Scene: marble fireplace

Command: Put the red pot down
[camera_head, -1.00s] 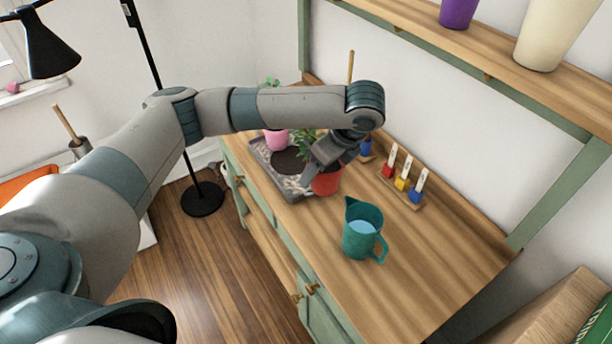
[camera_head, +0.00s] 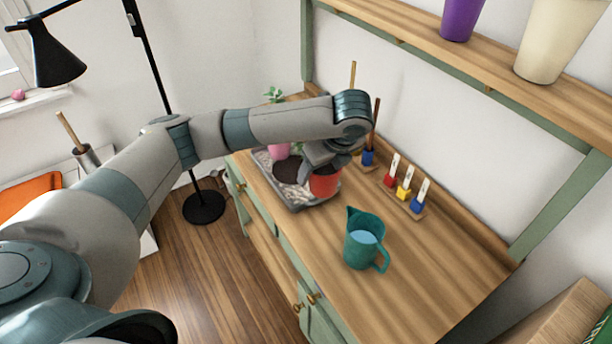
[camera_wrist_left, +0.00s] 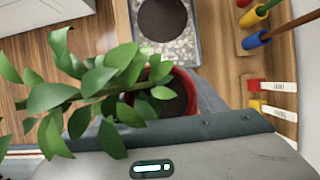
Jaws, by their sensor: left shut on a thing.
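The red pot (camera_head: 324,184) holds a green leafy plant (camera_wrist_left: 110,85). My left gripper (camera_head: 328,163) is shut on the pot near its rim. The pot looks roughly upright at the right end of the grey pebble tray (camera_head: 300,208); I cannot tell whether it touches the tray. In the left wrist view the red pot (camera_wrist_left: 188,82) is partly covered by leaves and by my gripper, and the pebble tray (camera_wrist_left: 185,42) extends beyond it. My right gripper is out of view.
A teal water jug (camera_head: 362,245) stands to the right. Coloured tools in a rack (camera_head: 403,192) line the back. The cabinet top (camera_head: 425,265) is clear towards the right.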

